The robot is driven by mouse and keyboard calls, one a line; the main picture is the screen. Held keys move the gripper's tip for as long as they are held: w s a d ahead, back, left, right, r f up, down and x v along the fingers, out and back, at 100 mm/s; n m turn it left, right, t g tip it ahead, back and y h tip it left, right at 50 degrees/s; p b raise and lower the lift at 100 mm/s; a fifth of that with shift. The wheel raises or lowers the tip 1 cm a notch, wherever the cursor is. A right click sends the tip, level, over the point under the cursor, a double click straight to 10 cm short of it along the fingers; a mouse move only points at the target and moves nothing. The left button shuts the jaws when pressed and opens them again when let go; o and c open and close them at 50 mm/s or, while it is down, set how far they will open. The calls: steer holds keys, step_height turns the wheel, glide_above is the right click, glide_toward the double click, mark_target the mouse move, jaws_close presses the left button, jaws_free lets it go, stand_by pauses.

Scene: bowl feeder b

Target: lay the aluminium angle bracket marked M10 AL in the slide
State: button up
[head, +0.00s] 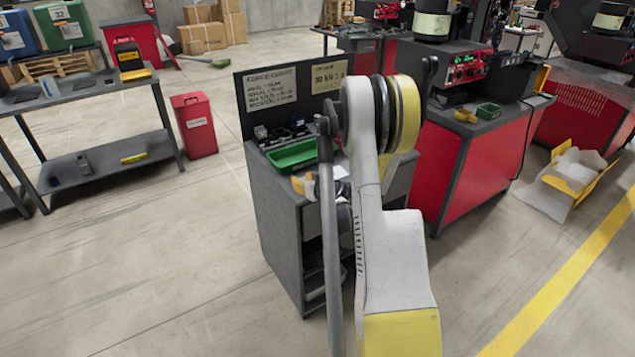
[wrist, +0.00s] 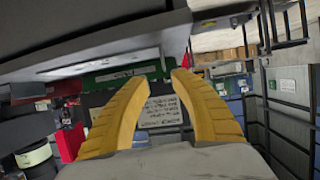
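My gripper (wrist: 157,78) shows in the wrist view with its two yellow fingers apart and nothing visible between them. I cannot make out the aluminium bracket marked M10 AL or the slide in either view. A green tray (head: 293,155) lies on the workstation top (head: 262,165), left of my arm; its contents are too small to tell. Small dark parts (head: 280,134) sit behind the tray.
A dark back board (head: 305,85) with two label sheets rises behind the workstation. A red cabinet (head: 460,165) with a machine on top stands to the right. A grey shelf rack (head: 110,130) and a red bin (head: 194,125) are at left. Open floor (head: 150,270) lies in front.

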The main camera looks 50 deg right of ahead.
steer(key=x, duration=0.1)
steer(key=b+x, duration=0.1)
steer(key=x, duration=0.1)
steer(key=a+b+x, duration=0.1)
steer(key=x, duration=0.1)
steer(key=shift+f, duration=0.3)
steer(key=shift+s+r, duration=0.1)
jaws_close()
